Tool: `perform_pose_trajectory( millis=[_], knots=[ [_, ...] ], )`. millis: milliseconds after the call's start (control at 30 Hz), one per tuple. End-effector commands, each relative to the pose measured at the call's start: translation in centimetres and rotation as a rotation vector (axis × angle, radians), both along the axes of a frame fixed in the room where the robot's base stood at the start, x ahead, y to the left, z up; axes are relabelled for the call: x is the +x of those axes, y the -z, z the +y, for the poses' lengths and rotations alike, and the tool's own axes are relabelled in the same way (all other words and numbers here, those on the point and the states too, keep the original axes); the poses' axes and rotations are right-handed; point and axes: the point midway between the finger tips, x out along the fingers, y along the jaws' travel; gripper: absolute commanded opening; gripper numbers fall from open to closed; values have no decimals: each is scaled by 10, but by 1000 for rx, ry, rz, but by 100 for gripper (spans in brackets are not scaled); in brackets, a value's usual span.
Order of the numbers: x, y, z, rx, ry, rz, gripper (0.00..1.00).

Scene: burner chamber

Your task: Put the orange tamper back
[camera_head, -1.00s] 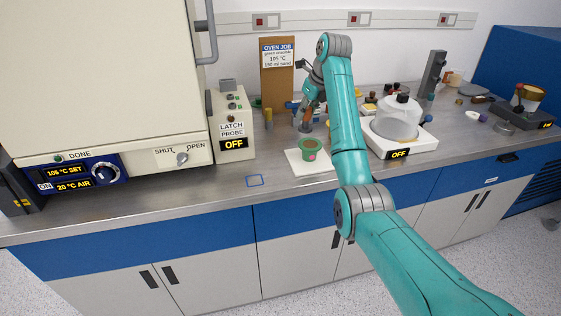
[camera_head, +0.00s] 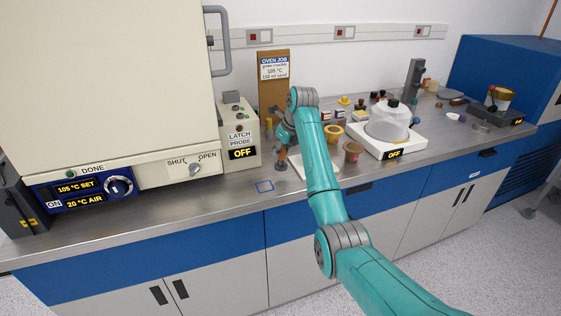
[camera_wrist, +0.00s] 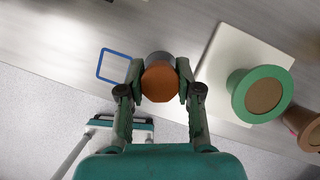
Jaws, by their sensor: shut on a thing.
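My gripper (camera_head: 281,152) is shut on the orange tamper. In the wrist view the tamper's orange top (camera_wrist: 159,83) sits between the fingertips, with a grey part behind it. In the head view its grey lower end (camera_head: 281,166) points down near the bench; whether it touches is unclear. A blue square outline (camera_head: 265,186) lies on the bench just left of and in front of the tamper. It also shows in the wrist view (camera_wrist: 116,67), empty. A white mat (camera_wrist: 220,58) is on the tamper's right.
A green-rimmed cup (camera_wrist: 262,93) stands on the mat, hidden behind my arm in the head view. The latch probe box (camera_head: 241,137) and oven are at left.

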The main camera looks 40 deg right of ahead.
Motion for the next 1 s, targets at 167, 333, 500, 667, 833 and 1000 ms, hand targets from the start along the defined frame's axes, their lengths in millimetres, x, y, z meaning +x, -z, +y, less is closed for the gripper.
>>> perform_pose_trajectory(
  millis=[167, 333, 500, 667, 833, 1000],
  knots=[
    [-1, 21, 0, 1, 0, 2, 0],
    [0, 36, 0, 0, -1, 1, 0],
    [0, 36, 0, 0, -1, 0, 0],
    [0, 39, 0, 0, 0, 1, 0],
    [0, 39, 0, 0, 0, 1, 59],
    [0, 38, 0, 0, 0, 1, 59]
  ],
)
